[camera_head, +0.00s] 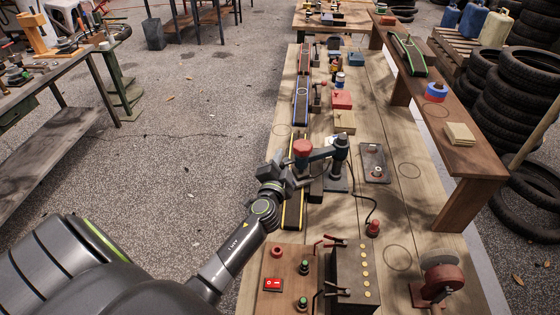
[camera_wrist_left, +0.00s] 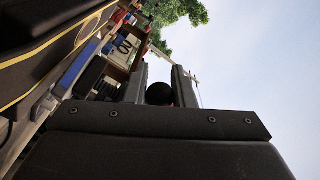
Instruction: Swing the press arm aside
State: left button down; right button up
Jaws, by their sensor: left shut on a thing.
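The press arm (camera_head: 322,153) is a dark bar with a red cap (camera_head: 302,147) at its left end. Its right end joins a dark upright post (camera_head: 340,150) on the wooden table. My left gripper (camera_head: 290,168) is at the red-capped end of the arm, over a black conveyor with yellow edges (camera_head: 292,213). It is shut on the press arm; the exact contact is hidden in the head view. In the left wrist view a round black knob (camera_wrist_left: 159,93) shows between the two fingers. My right gripper is not in view.
A grey plate with knobs (camera_head: 374,163) lies right of the post. A cable runs to a red button (camera_head: 373,228). A wooden switch box (camera_head: 290,265) and a dark terminal box (camera_head: 352,275) stand nearer. A raised wooden shelf (camera_head: 450,175) runs along the right.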

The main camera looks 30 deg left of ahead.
pick_arm(q)
jog(key=d+y+b, duration=0.1)
jog(key=s+n+g+y+b, duration=0.1)
jog(key=d+n+b, duration=0.1)
jog(key=shift+s+d+f+y, duration=0.2)
jog(key=shift+s+d+y, duration=0.05)
jog(key=shift+d+y, duration=0.15)
jog(key=shift+s+d+n+g+y+b, duration=0.35)
jog(key=shift+d+g+y+b, duration=0.2)
jog(key=shift+b, duration=0.2)
jog(key=shift+s+d+r+n+g+y+b, duration=0.2)
jog(key=shift+d+r+n+g+y+b, duration=0.1)
jog(key=shift+n+y+b, duration=0.1)
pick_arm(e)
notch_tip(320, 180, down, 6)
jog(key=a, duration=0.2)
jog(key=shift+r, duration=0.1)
pick_arm(q)
jog(key=c, duration=1.2)
grip_release()
jog(key=shift+c, duration=0.2)
jog(key=shift+f, duration=0.1)
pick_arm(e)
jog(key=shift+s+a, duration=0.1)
